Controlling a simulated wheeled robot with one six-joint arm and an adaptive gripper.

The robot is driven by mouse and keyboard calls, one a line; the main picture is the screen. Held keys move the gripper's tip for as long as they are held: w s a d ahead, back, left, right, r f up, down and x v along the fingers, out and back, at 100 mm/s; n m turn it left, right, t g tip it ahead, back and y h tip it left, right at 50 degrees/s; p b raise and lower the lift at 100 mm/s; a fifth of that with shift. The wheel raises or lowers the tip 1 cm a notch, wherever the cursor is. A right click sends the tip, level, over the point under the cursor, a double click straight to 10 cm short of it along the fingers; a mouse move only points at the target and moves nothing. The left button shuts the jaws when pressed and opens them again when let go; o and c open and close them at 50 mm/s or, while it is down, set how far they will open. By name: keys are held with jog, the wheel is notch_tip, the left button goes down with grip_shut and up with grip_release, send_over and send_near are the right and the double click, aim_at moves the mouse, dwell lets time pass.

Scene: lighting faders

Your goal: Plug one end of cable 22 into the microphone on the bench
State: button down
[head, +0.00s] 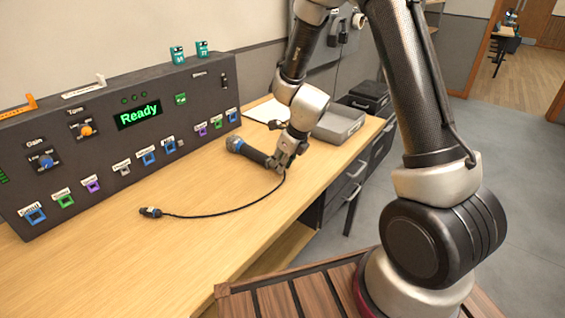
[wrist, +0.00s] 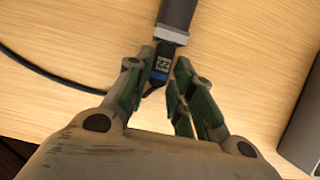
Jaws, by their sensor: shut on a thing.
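The microphone (head: 250,152) lies on the bench (head: 205,215), its head towards the console. The dark lower end of its body (wrist: 178,12) shows in the wrist view. My gripper (head: 284,160) is low over the bench at the microphone's tail end. Its fingers (wrist: 160,74) are shut on a plug (wrist: 163,63) of cable 22, with a label reading 22 and a blue band. The plug is in line with the microphone's grey end ring and appears to meet it; how deep it sits cannot be told. The cable's other plug (head: 150,212) lies free on the bench.
A console (head: 125,115) with coloured sockets, knobs and a screen reading Ready stands along the back of the bench. A grey tray (head: 340,125) lies beyond my gripper, with its edge (wrist: 302,130) at the right in the wrist view. The bench front is clear.

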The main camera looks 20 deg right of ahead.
dwell(0.4)
jog(key=c, duration=1.2)
grip_release()
jog(key=shift+o, duration=0.2)
jog(key=v, duration=1.2)
jog(key=s+d+r+n+h, duration=0.1)
jog(key=s+d+r+n, duration=0.3)
jog(key=s+n, duration=0.4)
jog(key=s+d+r+n+h, duration=0.1)
jog(key=s+d+r+n, duration=0.4)
jog(key=n, duration=0.6)
jog(key=s+d+r+n, duration=0.4)
jog(key=s+r+n, duration=0.3)
jog(key=s+n, duration=0.2)
jog(key=s, duration=0.2)
jog(key=shift+s+d+r+n+t+h, duration=0.2)
jog(key=shift+s+n+t+h, duration=0.1)
jog(key=shift+n+t+h, duration=0.1)
